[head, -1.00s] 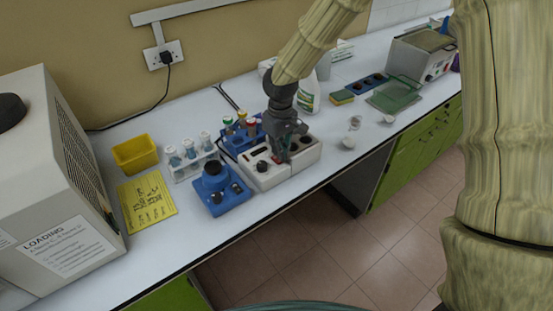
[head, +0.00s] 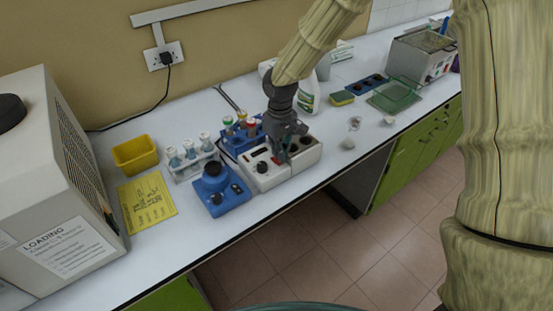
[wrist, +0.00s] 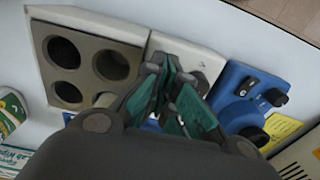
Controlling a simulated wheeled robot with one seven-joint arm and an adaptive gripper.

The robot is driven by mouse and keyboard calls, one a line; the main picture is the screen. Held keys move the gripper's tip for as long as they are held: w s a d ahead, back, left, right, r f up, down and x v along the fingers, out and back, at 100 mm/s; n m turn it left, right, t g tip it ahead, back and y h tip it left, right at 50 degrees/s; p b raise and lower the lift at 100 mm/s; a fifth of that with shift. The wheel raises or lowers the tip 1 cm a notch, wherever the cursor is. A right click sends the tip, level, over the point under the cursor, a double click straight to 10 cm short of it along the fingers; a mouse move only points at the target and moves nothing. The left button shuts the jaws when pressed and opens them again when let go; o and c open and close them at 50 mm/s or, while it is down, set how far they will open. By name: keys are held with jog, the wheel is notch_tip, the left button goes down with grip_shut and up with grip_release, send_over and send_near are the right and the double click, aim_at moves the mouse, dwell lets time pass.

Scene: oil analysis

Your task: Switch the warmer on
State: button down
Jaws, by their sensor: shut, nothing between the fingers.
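The warmer is a white box with a dark knob and display at its left and a block of round wells at its right; its front shows in the head view (head: 272,180). In the wrist view its well block (wrist: 112,27) is at the upper left and its white control panel (wrist: 185,48) is partly behind my fingers. My gripper (head: 284,157) is shut and empty, pointing down at the panel, close to a red part beside the knob. In the wrist view my gripper (wrist: 166,68) hides much of the panel. I cannot tell whether the fingertips touch it or how the switch is set.
A blue device with a dark knob (head: 226,201) stands just left of the warmer. A blue rack (head: 236,147) with capped tubes is behind it. A white bottle (head: 309,95) stands behind the warmer at the right. A yellow tray (head: 136,154) and a large grey machine (head: 55,180) are further left.

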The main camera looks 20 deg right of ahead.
jog(key=shift+f+b, duration=0.5)
jog(key=shift+f, duration=0.7)
dwell(1.1)
jog(key=shift+r, duration=0.15)
jog(key=shift+r+p, duration=2.95)
jog(key=shift+r, duration=0.45)
